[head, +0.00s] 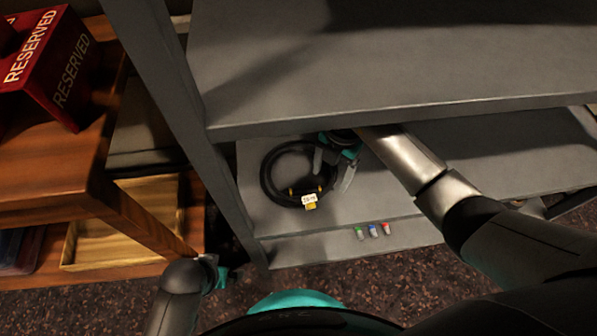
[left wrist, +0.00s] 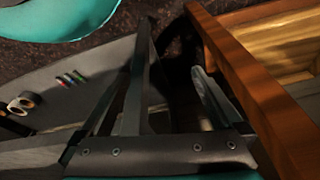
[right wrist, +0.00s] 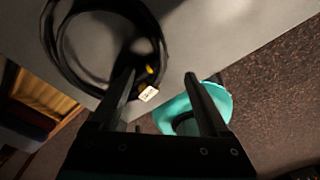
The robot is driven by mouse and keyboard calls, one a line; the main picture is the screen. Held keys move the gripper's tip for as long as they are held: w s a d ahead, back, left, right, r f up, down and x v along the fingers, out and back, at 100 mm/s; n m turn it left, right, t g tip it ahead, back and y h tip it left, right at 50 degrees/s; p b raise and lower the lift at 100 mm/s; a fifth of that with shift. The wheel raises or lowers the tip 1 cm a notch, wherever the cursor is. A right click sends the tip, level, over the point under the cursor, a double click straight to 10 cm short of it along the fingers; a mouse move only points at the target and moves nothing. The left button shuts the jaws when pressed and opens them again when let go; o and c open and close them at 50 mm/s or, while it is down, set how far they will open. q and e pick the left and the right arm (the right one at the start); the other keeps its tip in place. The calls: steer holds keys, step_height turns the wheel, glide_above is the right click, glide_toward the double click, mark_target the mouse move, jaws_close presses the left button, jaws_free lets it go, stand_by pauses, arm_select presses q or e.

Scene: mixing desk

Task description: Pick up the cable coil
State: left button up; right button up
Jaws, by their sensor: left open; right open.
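The cable coil (head: 267,180) is a black ring with yellow ends or ties and a white label. It lies flat at the left end of the grey lower shelf. My right gripper (head: 332,172) reaches in under the upper shelf, open, at the coil's right side. In the right wrist view the coil (right wrist: 52,45) is at the upper left; one fingertip of the right gripper (right wrist: 159,75) overlaps its label side, the other is outside it. I cannot tell whether they touch. My left gripper (left wrist: 172,50) is open and empty, low beside the wooden unit, away from the coil.
The upper shelf (head: 400,60) overhangs the coil, with a grey post (head: 165,70) at left. Small green, blue and red items (head: 373,230) lie on the shelf's front. A wooden unit (head: 140,220) with a red RESERVED box (head: 55,65) stands left. The lower shelf's middle is clear.

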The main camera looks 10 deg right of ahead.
mark_target(325, 185)
steer(key=f+b, duration=0.1)
steer(key=f, duration=0.1)
steer(key=f+b, duration=0.1)
steer(key=f, duration=0.1)
steer(key=shift+s+a+b, duration=0.1)
steer(key=shift+a+b, duration=0.2)
steer(key=shift+a, duration=0.1)
arm_select(q)
step_height(325, 185, up, 7)
steer(key=w+t, duration=0.1)
steer(key=w, duration=0.1)
steer(key=shift+w+d+f, duration=0.15)
arm_select(e)
steer(key=shift+f, duration=0.55)
jaws_close()
steer(key=shift+a+r, duration=0.1)
